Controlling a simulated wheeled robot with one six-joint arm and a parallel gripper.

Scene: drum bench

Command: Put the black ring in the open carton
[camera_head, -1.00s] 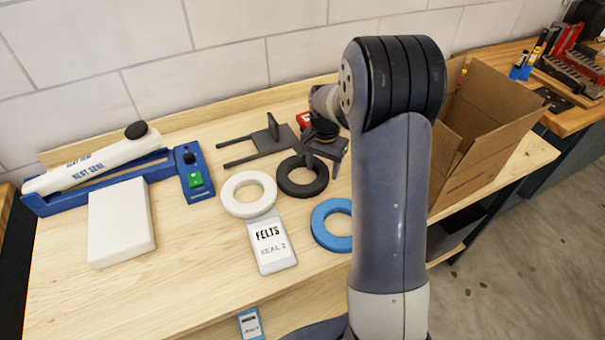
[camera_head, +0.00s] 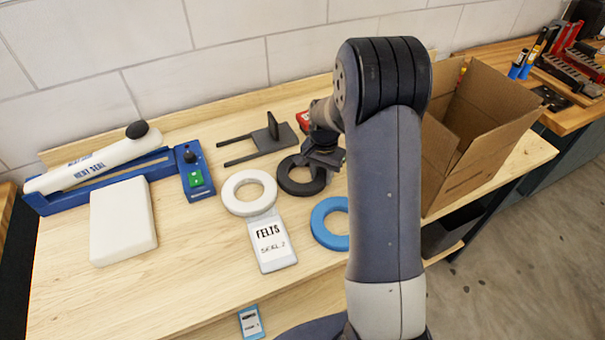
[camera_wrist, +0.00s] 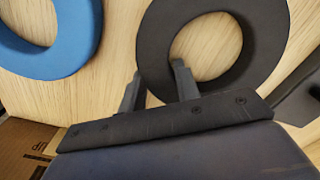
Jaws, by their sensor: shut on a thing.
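The black ring (camera_head: 290,182) lies flat on the wooden bench, between the white ring and my gripper. My gripper (camera_head: 318,172) is at the ring's right side. In the wrist view the black ring (camera_wrist: 268,40) shows large, and my gripper (camera_wrist: 158,85) has one finger inside the hole and one outside, shut on the band. The open carton (camera_head: 480,140) stands at the right end of the bench with its flaps up. My arm hides part of its left side. A corner of brown cardboard shows at the lower left in the wrist view.
A white ring (camera_head: 234,202) with a felts label card (camera_head: 272,245) lies left of the black ring. A blue ring (camera_head: 322,232) lies in front, partly behind my arm. A dark bracket (camera_head: 264,140) stands behind. A blue heat sealer (camera_head: 110,180) is at the left.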

